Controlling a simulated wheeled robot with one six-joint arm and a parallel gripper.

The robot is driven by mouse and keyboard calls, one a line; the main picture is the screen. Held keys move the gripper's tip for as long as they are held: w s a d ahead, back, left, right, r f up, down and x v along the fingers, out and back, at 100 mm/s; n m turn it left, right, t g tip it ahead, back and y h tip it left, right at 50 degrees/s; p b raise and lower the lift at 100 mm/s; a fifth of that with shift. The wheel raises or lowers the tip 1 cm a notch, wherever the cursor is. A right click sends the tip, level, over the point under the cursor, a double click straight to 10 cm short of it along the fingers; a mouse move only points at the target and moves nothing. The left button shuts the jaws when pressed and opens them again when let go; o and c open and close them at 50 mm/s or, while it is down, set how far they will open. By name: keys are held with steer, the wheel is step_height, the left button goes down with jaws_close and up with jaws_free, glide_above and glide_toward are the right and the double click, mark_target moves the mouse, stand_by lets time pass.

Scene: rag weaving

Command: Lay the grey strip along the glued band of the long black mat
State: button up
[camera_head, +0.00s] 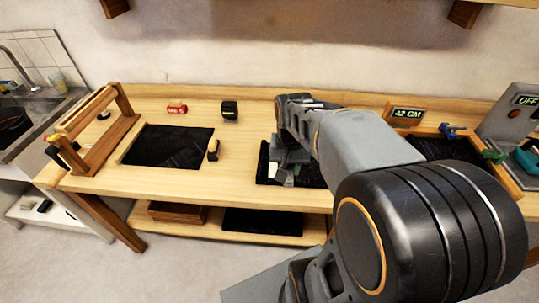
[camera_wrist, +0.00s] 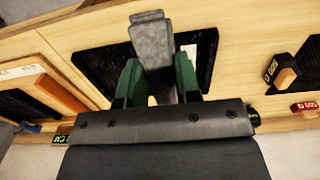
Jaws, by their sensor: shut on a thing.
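My gripper (camera_wrist: 158,78) has green fingers and is shut on a grey strip (camera_wrist: 151,42), which sticks out past the fingertips in the wrist view. The strip hangs over a black mat (camera_wrist: 98,66) on the wooden bench. A pale patch shows on this mat just right of the strip; I cannot tell if it is the glued band. In the head view the mat (camera_head: 263,165) is partly hidden by my arm, and the gripper (camera_head: 283,172) is over it. I cannot tell whether the strip touches the mat.
Another black mat (camera_head: 165,146) lies at left, with a small wood-and-black tool (camera_head: 213,149) beside it. A wooden frame (camera_head: 105,130) stands at the left end. A red block (camera_head: 177,108) and black block (camera_head: 230,110) sit behind. A display reading 42 CM (camera_head: 407,115) stands right.

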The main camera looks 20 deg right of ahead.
steer(key=w+d+f, duration=0.1)
steer(key=w+f, duration=0.3)
steer(key=w, duration=0.4)
glide_above(274, 168)
steer(key=f, duration=0.4)
steer(key=shift+s+a+f, duration=0.1)
steer(key=shift+s+f, duration=0.2)
steer(key=shift+s, duration=0.05)
steer(key=shift+w+f, duration=0.3)
steer(key=shift+f, duration=1.6)
steer(key=shift+f, duration=0.15)
steer(key=o, duration=0.4)
steer(key=shift+f, duration=0.1)
steer(key=shift+o, duration=1.1)
